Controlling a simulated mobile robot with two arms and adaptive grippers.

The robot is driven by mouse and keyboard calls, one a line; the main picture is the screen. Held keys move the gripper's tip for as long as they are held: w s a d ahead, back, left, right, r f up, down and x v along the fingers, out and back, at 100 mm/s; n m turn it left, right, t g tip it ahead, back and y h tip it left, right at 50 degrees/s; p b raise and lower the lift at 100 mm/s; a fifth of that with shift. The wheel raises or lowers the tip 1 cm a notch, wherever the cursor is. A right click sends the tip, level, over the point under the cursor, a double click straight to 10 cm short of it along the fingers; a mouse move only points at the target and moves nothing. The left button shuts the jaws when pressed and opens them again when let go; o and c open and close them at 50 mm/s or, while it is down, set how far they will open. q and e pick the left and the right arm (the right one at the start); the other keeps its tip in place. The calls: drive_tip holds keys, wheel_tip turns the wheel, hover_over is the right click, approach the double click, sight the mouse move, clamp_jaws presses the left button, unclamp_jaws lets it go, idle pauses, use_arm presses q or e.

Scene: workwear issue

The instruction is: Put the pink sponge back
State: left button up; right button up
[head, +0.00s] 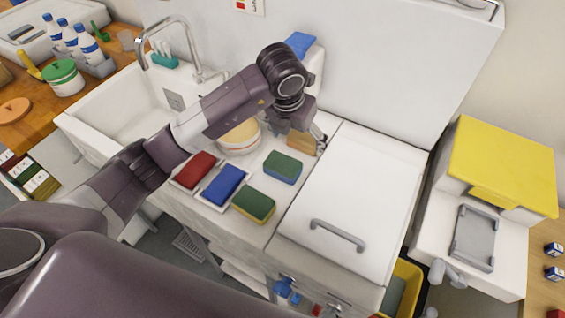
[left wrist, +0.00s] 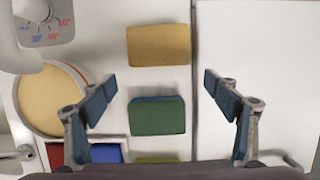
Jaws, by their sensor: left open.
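No pink sponge is visible in either view. My left gripper (head: 319,143) is open and empty over the counter beside the white lid. A tan sponge (head: 301,143) lies close to it; the left wrist view shows this tan sponge (left wrist: 158,45) beyond the fingertips. A green sponge with a blue underside (head: 283,167) lies nearer; in the left wrist view, this green sponge (left wrist: 157,117) appears between the open fingers (left wrist: 160,83). A green sponge with a yellow underside (head: 253,203) lies in front. My right gripper is not in view.
A red pad (head: 196,169) and a blue pad (head: 222,185) sit on white trays. A round tub with a cream top (head: 239,136) stands behind them. The sink (head: 120,105) is left; a white lid with a grey handle (head: 355,190) is right and clear.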

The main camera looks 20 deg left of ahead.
sight(283, 168)
use_arm(q)
drive_tip(key=s+b, duration=0.1)
drive_tip(key=s, duration=0.2)
drive_tip(key=s+a+b, duration=0.1)
drive_tip(key=s, duration=0.2)
drive_tip(key=shift+s+a+f, duration=0.15)
drive_tip(key=shift+s, duration=0.25)
drive_tip(key=shift+s+a+b, duration=0.15)
drive_tip(key=shift+s+b, duration=0.15)
drive_tip(key=shift+s, duration=0.3)
drive_tip(key=shift+r, duration=0.2)
